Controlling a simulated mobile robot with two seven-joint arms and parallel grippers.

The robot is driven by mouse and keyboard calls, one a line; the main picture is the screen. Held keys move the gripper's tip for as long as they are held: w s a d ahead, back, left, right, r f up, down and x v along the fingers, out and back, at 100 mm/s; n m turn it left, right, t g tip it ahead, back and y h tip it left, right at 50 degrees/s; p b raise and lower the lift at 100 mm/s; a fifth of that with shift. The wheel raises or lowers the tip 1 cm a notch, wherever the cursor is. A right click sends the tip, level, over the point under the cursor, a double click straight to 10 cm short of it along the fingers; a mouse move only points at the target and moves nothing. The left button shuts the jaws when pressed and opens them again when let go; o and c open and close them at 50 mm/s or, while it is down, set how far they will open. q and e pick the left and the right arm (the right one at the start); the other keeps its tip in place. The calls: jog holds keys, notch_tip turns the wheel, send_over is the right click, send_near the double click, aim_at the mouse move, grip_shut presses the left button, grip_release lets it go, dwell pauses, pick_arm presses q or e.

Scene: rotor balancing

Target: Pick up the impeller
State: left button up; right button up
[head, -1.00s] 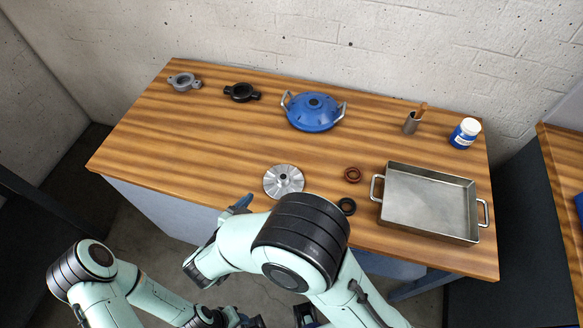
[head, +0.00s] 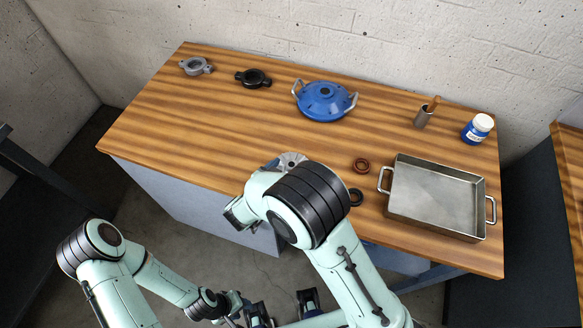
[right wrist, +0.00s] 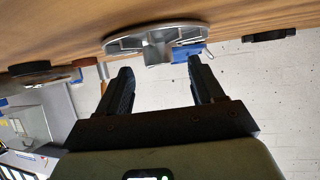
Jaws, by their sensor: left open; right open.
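The silver impeller (head: 291,160) lies on the wooden table near its front edge, partly hidden behind my right arm in the head view. In the right wrist view, which is upside down, the impeller (right wrist: 150,41) lies flat on the table, its hub facing the camera side. My right gripper (right wrist: 163,82) is open and empty, its two fingers pointing toward the impeller and apart from it. My right fingers are hidden by the arm in the head view. My left gripper (head: 283,309) is open, low in front of the table, away from the impeller.
A brown ring (head: 361,166) and a black ring (head: 356,197) lie right of the impeller, beside a metal tray (head: 398,215). A blue housing (head: 325,103), black flange (head: 253,78), grey flange (head: 196,66), metal cup (head: 422,118) and blue-white jar (head: 477,129) stand farther back. The left tabletop is clear.

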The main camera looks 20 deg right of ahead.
jog(key=shift+x, duration=0.95)
grip_shut()
jog(key=shift+r, duration=0.1)
